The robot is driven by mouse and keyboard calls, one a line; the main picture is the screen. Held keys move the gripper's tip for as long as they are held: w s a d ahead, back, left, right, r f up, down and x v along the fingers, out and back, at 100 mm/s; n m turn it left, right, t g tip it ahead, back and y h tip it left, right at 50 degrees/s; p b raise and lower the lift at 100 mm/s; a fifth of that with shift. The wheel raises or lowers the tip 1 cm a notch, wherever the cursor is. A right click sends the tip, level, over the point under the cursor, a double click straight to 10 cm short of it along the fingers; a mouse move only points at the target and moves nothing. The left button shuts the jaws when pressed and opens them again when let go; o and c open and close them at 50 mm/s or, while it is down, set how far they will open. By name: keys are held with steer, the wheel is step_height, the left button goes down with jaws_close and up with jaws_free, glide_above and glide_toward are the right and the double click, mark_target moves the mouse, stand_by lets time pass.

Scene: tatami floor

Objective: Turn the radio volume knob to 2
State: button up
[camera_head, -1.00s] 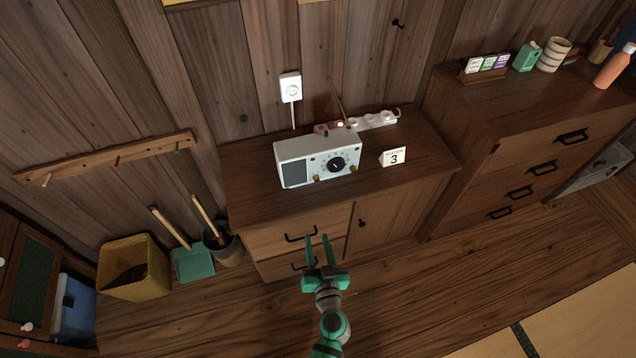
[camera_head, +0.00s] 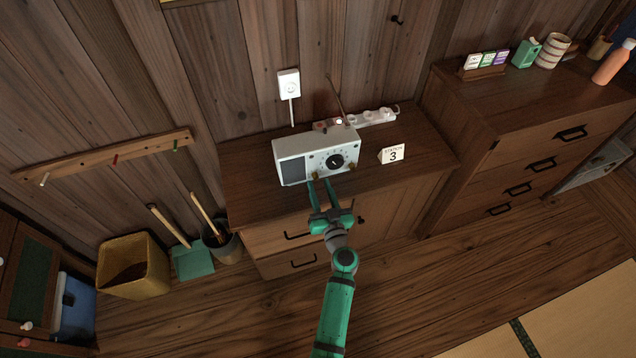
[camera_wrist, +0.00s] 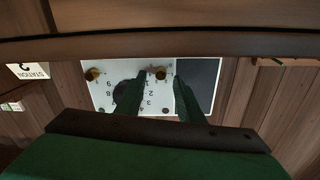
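The white radio (camera_head: 290,147) stands on the low wooden cabinet, its front facing me. It has a dark speaker panel on its left, a large black dial (camera_head: 335,161) and two small brass knobs at the bottom. My gripper (camera_head: 322,181) is open at the radio's lower front, by the left brass knob. In the wrist view, which is upside down, that brass knob (camera_wrist: 160,74) lies between my gripper's two fingertips (camera_wrist: 161,78). I cannot tell whether they touch it. The other brass knob (camera_wrist: 93,74) is clear. The fingers partly cover the dial and its numbers.
A card reading "STATION 3" (camera_head: 392,155) stands on the cabinet top (camera_head: 420,165) right of the radio. A power strip (camera_head: 370,117) lies behind the radio, below a wall outlet (camera_head: 289,84). A taller drawer chest (camera_head: 520,120) stands to the right.

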mark_target(315, 176)
steer(key=shift+x, duration=1.3)
steer(key=shift+a, duration=0.15)
steer(key=shift+c, duration=0.6)
jaws_close()
